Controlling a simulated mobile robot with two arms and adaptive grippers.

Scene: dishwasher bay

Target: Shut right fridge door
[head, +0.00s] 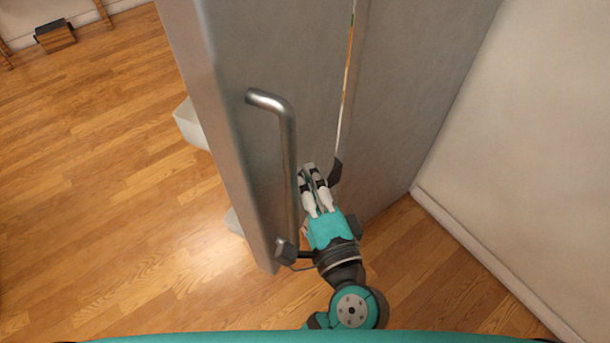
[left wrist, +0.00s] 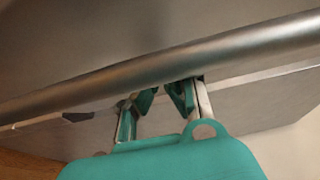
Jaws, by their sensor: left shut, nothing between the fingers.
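The grey fridge door (head: 235,60) stands open across the middle of the head view, with its handle side facing me. Pale door bins (head: 190,125) stick out from its left side. A metal bar handle (head: 289,165) runs down its face. My left gripper (head: 309,172) is shut and empty, just right of the handle's lower half and close to the door. In the left wrist view the handle (left wrist: 150,68) crosses right by the tips of my left gripper (left wrist: 159,97). I cannot tell whether they touch. My right gripper is not in view.
A grey panel (head: 425,80) lies right of a narrow seam beside the door. A white wall with baseboard (head: 480,235) closes off the right side. Wood floor (head: 90,180) is open on the left, with a small dark object (head: 55,37) far back.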

